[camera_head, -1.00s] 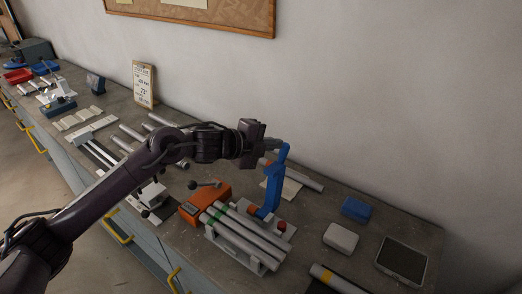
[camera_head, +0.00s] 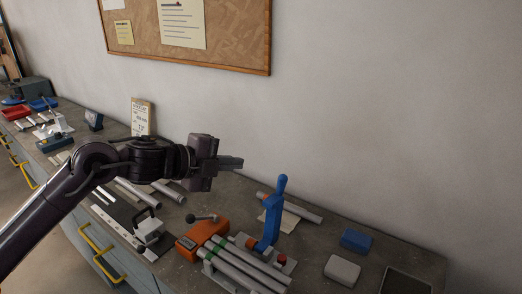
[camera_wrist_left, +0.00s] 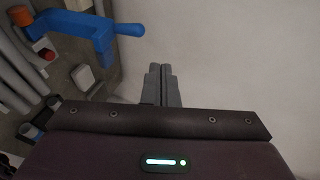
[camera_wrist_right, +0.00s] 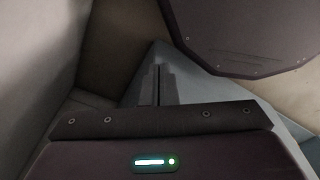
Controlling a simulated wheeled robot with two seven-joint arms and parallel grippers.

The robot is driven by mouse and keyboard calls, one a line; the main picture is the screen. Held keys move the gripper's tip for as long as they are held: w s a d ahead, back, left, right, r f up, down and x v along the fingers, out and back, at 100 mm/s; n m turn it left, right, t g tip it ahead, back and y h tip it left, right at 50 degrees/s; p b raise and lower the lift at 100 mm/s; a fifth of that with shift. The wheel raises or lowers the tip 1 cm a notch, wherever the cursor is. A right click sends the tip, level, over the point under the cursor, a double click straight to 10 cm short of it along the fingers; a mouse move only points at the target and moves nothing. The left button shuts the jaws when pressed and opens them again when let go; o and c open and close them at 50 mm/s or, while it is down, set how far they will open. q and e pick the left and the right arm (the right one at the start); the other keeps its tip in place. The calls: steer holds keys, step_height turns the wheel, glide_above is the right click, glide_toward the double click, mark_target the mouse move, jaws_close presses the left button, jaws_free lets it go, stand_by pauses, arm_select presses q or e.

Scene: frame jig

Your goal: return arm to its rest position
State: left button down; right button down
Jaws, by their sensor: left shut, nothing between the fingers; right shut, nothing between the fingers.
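My left gripper (camera_head: 232,163) is shut and empty in the head view. It is raised above the bench, up and left of the blue upright handle (camera_head: 272,218), and apart from it. In the left wrist view its closed fingertips (camera_wrist_left: 161,72) point at the bare wall, with the blue handle (camera_wrist_left: 88,30) at upper left. My right gripper shows only in the right wrist view, where its fingers (camera_wrist_right: 158,75) are together and empty, near grey and brown surfaces. It is not in the head view.
An orange block with a lever (camera_head: 203,236) and grey tubes (camera_head: 240,268) in a jig stand on the bench. A blue box (camera_head: 356,240) and a white box (camera_head: 342,270) lie to the right. A cork board (camera_head: 235,35) hangs on the wall.

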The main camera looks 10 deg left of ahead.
arm_select(q)
steer(key=s+d+f+n+t+y, duration=0.1)
steer(key=s+d+f+n+y, duration=0.15)
steer(key=f+n, duration=0.3)
steer(key=s+d+f+n+t+y, duration=0.1)
steer(key=s+d+f+n, duration=0.1)
steer(key=d+f+n, duration=0.35)
steer(key=s+a+f+n+g+y, duration=0.1)
steer(key=s+a+f+n, duration=0.1)
steer(key=s+f, duration=0.1)
steer(key=s+a+f+n+g+y, duration=0.1)
steer(key=s+a+f+n+y, duration=0.1)
steer(key=s+f+n, duration=0.1)
steer(key=s+a+f+n+g+y, duration=0.1)
steer(key=s+a+f+n+g, duration=0.1)
steer(key=s+f, duration=0.3)
steer(key=shift+a+f+y, duration=0.3)
steer(key=shift+f+y, duration=0.05)
steer(key=shift+f, duration=0.1)
steer(key=s+a+f+n+g, duration=0.3)
steer(key=s+f+n+g, duration=0.25)
steer(key=s, duration=0.65)
step_height(320, 180, down, 28)
steer(key=m, duration=0.1)
steer(key=s+a+f+g, duration=0.2)
steer(key=s+a+f, duration=0.1)
steer(key=s+f, duration=1.7)
steer(key=shift+s+y, duration=0.4)
